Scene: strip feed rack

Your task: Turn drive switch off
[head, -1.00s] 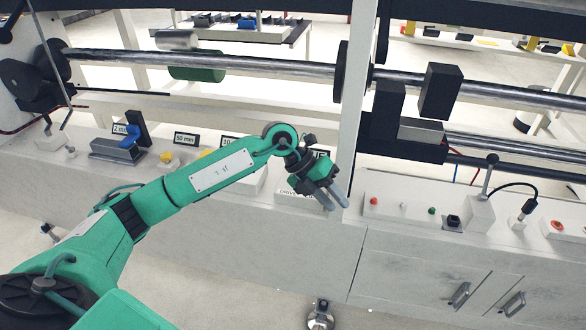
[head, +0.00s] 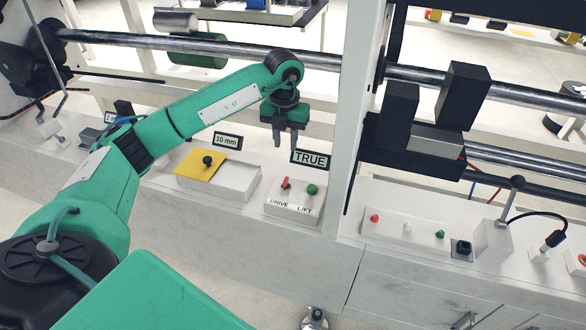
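The drive switch (head: 286,184) is a small red lever on a white box labelled DRIVE and LIFT, in the lower middle of the head view. A green LIFT knob (head: 312,189) sits just to its right. A black sign reading TRUE (head: 310,158) stands behind the box. My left gripper (head: 286,143) points down above and behind the red lever, apart from it in the picture. Its two grey fingers look slightly parted, with nothing seen between them. My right gripper is not in view.
A yellow plate with a black knob (head: 207,161) and a 10 mm sign (head: 228,142) are left of the box. A white post (head: 352,110) stands to the right. A panel with red and green buttons (head: 406,230) lies beyond it.

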